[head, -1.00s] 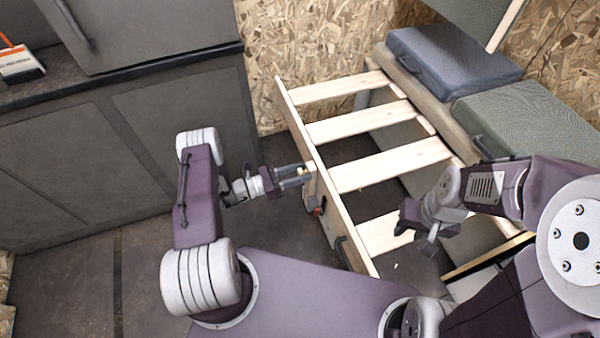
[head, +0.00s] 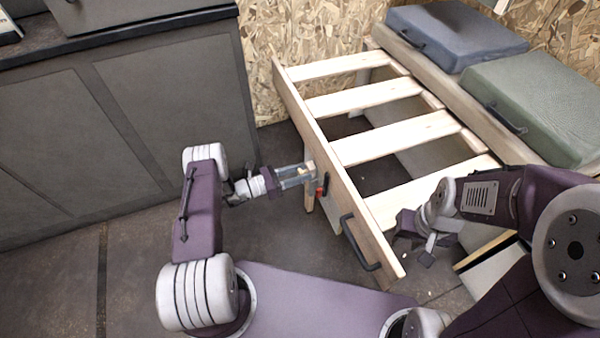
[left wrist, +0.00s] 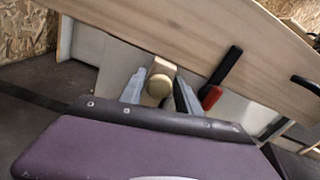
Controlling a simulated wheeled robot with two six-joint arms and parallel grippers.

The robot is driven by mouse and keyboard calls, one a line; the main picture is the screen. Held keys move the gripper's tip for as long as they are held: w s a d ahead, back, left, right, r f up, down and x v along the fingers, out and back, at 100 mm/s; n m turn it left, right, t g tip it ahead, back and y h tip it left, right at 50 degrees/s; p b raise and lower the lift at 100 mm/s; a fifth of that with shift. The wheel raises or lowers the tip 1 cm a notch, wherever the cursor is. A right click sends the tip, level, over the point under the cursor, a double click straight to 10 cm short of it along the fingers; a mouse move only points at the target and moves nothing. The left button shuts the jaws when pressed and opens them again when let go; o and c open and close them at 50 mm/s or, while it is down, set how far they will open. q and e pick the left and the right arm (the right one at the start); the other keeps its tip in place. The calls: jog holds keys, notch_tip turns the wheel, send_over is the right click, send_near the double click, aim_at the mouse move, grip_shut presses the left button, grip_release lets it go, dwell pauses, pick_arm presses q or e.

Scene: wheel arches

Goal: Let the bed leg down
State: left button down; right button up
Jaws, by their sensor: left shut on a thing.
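The slatted wooden bed frame (head: 345,205) stands pulled out from the bench. A pale wooden bed leg (head: 309,201) shows below the front rail, roughly upright; I cannot tell whether its foot touches the floor. My left gripper (head: 308,174) is shut on the leg at a round wooden knob (left wrist: 158,88), which sits between the fingers in the left wrist view. A black latch with a red tip (head: 322,188) is on the rail just right of the fingers; it also shows in the left wrist view (left wrist: 222,78). My right gripper (head: 424,245) is near the frame's right side; its jaws are unclear.
A black handle (head: 358,243) is on the front rail. Blue (head: 455,38) and green (head: 535,105) cushions lie on the bench. A grey cabinet (head: 110,130) stands at the left. Bare floor (head: 100,270) lies between it and my base.

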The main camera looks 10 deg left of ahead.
pick_arm(q)
jog(key=c, duration=1.1)
grip_release()
jog(key=shift+o, duration=0.2)
jog(key=p+v, duration=0.3)
jog(key=v, duration=0.6)
